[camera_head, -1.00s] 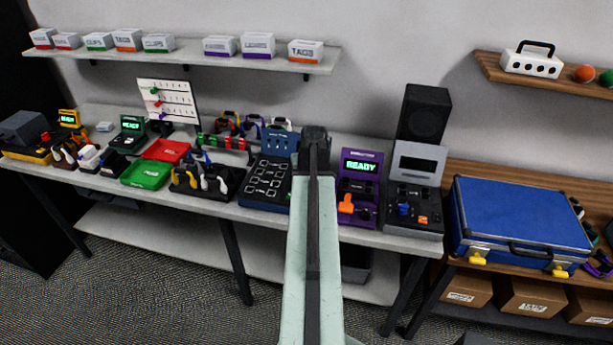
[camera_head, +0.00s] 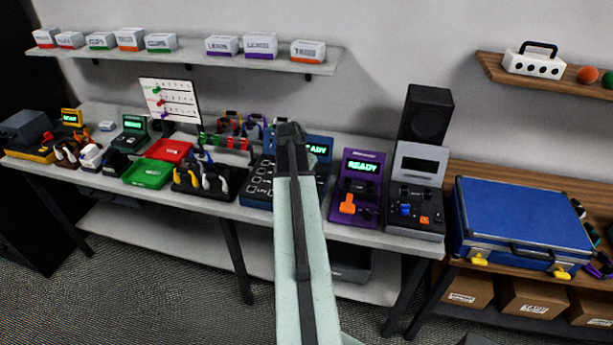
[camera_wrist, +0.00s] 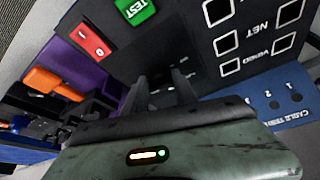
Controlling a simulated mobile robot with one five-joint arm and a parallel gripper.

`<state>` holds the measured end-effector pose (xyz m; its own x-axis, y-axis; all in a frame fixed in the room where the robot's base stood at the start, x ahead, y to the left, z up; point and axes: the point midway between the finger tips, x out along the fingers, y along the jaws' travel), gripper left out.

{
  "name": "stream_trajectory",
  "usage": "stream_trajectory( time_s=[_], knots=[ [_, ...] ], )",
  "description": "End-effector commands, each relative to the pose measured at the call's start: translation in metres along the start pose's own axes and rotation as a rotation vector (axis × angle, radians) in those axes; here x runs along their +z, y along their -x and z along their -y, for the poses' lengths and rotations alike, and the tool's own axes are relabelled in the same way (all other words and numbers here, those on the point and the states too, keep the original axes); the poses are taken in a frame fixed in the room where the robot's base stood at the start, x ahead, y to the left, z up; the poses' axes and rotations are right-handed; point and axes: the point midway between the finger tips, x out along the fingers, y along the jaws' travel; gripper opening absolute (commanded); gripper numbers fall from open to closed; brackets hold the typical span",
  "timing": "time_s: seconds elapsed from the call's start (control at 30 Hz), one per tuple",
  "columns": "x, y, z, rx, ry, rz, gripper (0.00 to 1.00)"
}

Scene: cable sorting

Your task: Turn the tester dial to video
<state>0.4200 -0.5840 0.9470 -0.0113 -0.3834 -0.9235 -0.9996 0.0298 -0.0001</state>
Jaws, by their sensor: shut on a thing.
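The blue cable tester (camera_head: 258,186) stands on the bench with its green display (camera_head: 318,150) lit, partly behind my arm. In the wrist view its dark panel (camera_wrist: 205,62) has white-outlined squares (camera_wrist: 228,42) with labels including NET and VIDEO, a green TEST button (camera_wrist: 136,8) and a red rocker switch (camera_wrist: 92,39). My gripper (camera_wrist: 162,86) is at this panel, its dark fingers shut on the dial. The dial is mostly hidden between the fingers, and I cannot read where it points. In the head view my arm hides the fingertips.
A purple device (camera_head: 355,205) with an orange lever (camera_head: 347,204) stands close on the right, then a grey device (camera_head: 416,205). Left are headset-like items (camera_head: 205,178), a green tray (camera_head: 148,173) and a red tray (camera_head: 169,149). A blue case (camera_head: 520,215) lies far right.

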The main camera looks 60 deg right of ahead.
Motion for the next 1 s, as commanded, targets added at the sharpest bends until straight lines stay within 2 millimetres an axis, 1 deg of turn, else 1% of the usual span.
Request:
stream_trajectory(
  time_s=[0.03, 0.23, 0.7, 0.73, 0.77, 0.8, 1.0],
  knots=[
    [-0.0024, -0.0005, -0.0007, 0.009, -0.015, -0.005, 0.0],
    [-0.0023, -0.0005, -0.001, 0.025, -0.056, -0.004, 0.0],
    [-0.0021, -0.0005, -0.002, 0.031, -0.066, -0.004, 0.0],
    [-0.0021, -0.0005, -0.002, 0.032, -0.066, -0.004, 0.39],
    [-0.002, -0.0005, -0.0019, 0.032, -0.066, -0.004, 0.47],
    [-0.0018, -0.0005, -0.0018, 0.031, -0.066, -0.003, 0.53],
    [-0.001, -0.0003, -0.001, 0.029, -0.065, -0.001, 0.53]
  ],
)
